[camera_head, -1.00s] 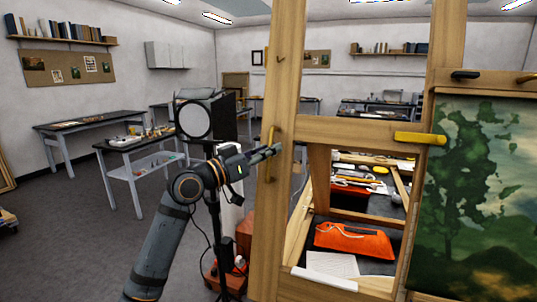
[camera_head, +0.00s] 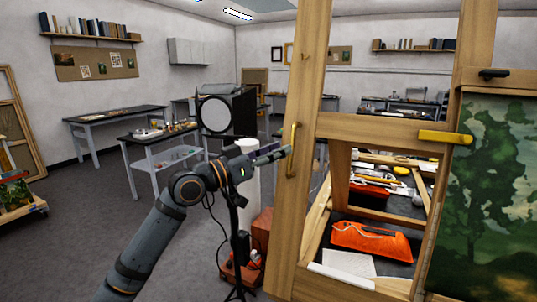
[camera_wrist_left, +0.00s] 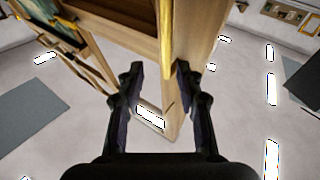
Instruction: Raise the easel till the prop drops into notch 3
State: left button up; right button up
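The wooden easel (camera_head: 285,215) fills the right of the head view, with a green landscape painting (camera_head: 490,195) on its right side. A vertical brass handle (camera_head: 292,150) is on its left post, and a yellow bar (camera_head: 445,137) is on the crossbar's right end. My left gripper (camera_head: 287,152) is beside the brass handle at about its height. In the left wrist view the gripper (camera_wrist_left: 160,68) is open, its fingers apart. The handle (camera_wrist_left: 166,45) shows ahead of the gap, apparently not gripped. The prop and notches cannot be made out. My right gripper is out of view.
An orange-red pouch (camera_head: 370,238) and white paper (camera_head: 348,262) lie on a dark surface behind the easel frame. A studio lamp (camera_head: 215,114) on a stand is close behind my left arm. Worktables (camera_head: 115,113) stand farther back. Grey floor at left is open.

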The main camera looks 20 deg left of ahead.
pick_arm(q)
jog(key=shift+v, duration=1.65)
jog(key=shift+c, duration=0.3)
